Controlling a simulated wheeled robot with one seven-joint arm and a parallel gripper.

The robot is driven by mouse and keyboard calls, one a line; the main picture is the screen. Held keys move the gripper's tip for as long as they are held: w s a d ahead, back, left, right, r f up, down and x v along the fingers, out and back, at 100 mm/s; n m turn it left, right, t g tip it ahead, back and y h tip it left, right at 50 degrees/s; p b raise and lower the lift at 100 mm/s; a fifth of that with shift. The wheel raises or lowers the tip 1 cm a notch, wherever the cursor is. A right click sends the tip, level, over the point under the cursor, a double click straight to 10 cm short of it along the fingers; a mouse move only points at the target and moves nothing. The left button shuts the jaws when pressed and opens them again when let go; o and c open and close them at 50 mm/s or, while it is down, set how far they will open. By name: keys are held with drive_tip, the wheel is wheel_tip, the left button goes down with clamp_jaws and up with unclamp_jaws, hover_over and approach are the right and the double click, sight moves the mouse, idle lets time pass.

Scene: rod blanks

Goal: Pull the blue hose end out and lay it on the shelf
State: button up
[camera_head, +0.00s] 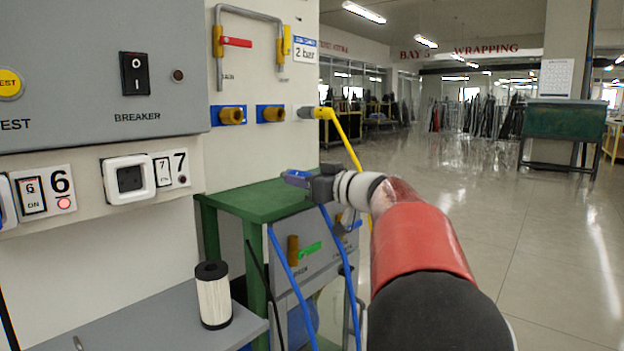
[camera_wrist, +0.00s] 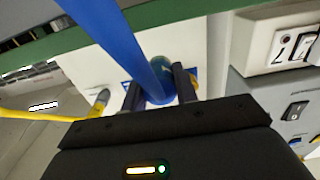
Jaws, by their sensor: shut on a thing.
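My gripper (camera_head: 298,178) is shut on the blue hose end, above the right part of the green shelf (camera_head: 250,203). In the wrist view the blue hose (camera_wrist: 118,42) runs between the two fingers (camera_wrist: 158,92), with a rounded teal-blue end piece there. In the head view blue hose (camera_head: 345,262) hangs below my gripper, and another length (camera_head: 288,275) hangs in front of the shelf. Two brass ports, the left one (camera_head: 232,116) and the right one (camera_head: 271,114), are on the wall with nothing plugged in. I cannot tell exactly how high the end is above the shelf.
A yellow hose (camera_head: 345,143) is plugged into the wall right of the ports. A grey pipe with a red-handled valve (camera_head: 236,42) is above them. A white filter with black caps (camera_head: 213,297) stands on the lower grey bench. The shelf top's visible left part is clear.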

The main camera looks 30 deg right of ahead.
sight(290, 199)
drive_tip(key=x, duration=0.1)
drive_tip(key=p+x, duration=0.1)
drive_tip(key=x, duration=0.1)
drive_tip(key=shift+w+a+f+p, duration=0.15)
drive_tip(key=shift+w+f+p, duration=0.05)
drive_tip(key=shift+w+p, duration=0.1)
drive_tip(key=shift+w+f+b, duration=0.1)
drive_tip(key=shift+f+b, duration=0.7)
drive_tip(key=shift+f, duration=0.65)
drive_tip(key=o, duration=1.1)
drive_tip(key=shift+o, duration=0.2)
drive_tip(key=v, duration=0.8)
